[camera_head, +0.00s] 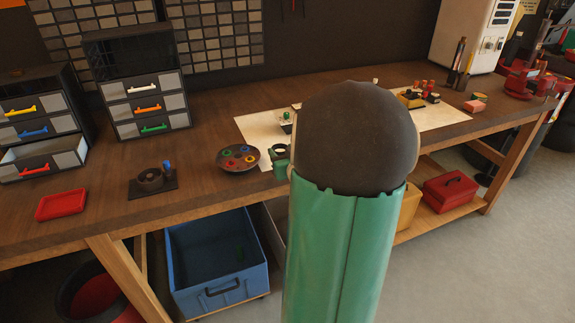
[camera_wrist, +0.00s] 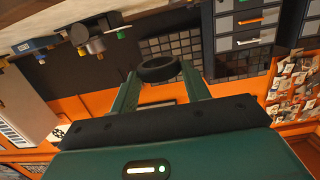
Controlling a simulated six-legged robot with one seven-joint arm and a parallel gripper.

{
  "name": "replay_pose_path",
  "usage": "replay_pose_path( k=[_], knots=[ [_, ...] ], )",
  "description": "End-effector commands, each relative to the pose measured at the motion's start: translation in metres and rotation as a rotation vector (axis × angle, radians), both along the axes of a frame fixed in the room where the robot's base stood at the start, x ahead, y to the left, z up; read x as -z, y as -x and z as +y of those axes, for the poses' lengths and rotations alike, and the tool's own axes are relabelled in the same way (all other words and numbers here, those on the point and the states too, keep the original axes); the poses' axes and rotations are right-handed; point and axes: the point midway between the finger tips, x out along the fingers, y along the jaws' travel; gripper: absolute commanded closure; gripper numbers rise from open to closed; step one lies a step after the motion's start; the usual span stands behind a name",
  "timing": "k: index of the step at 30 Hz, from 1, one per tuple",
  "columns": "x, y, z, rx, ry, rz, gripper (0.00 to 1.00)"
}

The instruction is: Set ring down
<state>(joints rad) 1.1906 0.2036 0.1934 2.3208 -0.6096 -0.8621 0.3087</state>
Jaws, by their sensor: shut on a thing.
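My gripper (camera_wrist: 160,78) is shut on a black ring (camera_wrist: 158,69), which sits between its two green fingertips in the wrist view. In the head view, part of my green gripper (camera_head: 281,164) and the dark ring (camera_head: 279,149) show just left of my arm, in front of the white sheet. My arm hides the rest of the gripper. Whether the ring touches anything below cannot be told. A round dark dish (camera_head: 228,164) with several small coloured rings lies left of the gripper. A black stand (camera_head: 154,187) with a round dark part and a blue peg is farther left.
The wooden bench (camera_head: 110,206) holds a red tray (camera_head: 61,205) and drawer cabinets (camera_head: 137,85) at left. A white sheet (camera_head: 257,124) lies behind the gripper, with small items on its right part. A blue bin (camera_head: 215,265) stands below. Bare bench separates the stand and dish.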

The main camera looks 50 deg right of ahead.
Motion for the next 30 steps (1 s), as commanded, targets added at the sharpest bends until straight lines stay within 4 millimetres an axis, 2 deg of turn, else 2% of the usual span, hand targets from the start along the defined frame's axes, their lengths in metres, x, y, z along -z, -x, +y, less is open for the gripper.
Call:
replay_pose_path(
  k=[3,12,20,25,30],
  knots=[
    [0.013,-0.011,-0.021,-0.002,-0.003,-0.001,0.78],
    [0.055,-0.026,-0.052,-0.003,-0.003,0.000,0.78],
    [0.070,-0.033,-0.064,-0.003,-0.003,0.000,0.78],
    [0.095,-0.032,-0.063,-0.003,-0.003,0.000,0.78],
    [0.098,-0.032,-0.063,-0.003,0.001,-0.001,0.78]
  ],
)
